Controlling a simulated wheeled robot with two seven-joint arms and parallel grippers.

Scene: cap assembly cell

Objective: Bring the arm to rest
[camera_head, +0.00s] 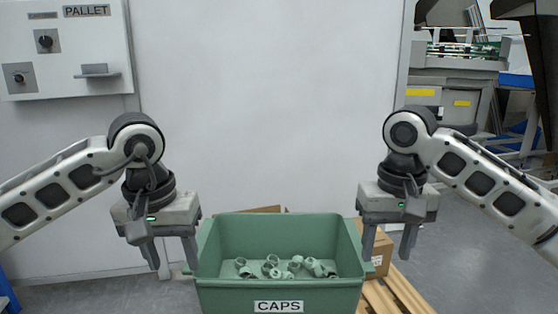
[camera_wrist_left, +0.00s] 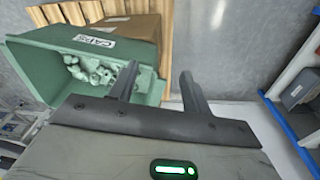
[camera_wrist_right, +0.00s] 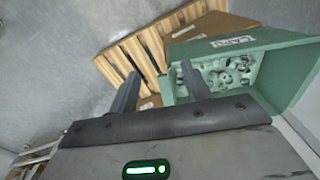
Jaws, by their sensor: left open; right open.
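My left gripper (camera_head: 173,268) hangs fingers-down at the left side of the green bin in the head view. My right gripper (camera_head: 387,258) hangs fingers-down at the right side of the bin.
The green bin (camera_head: 230,296) labelled CAPS stands between the grippers, with several caps (camera_head: 295,263) in it. A cardboard box (camera_head: 378,252) and a wooden pallet (camera_head: 405,292) are at its right. A wall panel (camera_head: 70,50) with knobs is upper left. A machine (camera_head: 455,90) stands back right.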

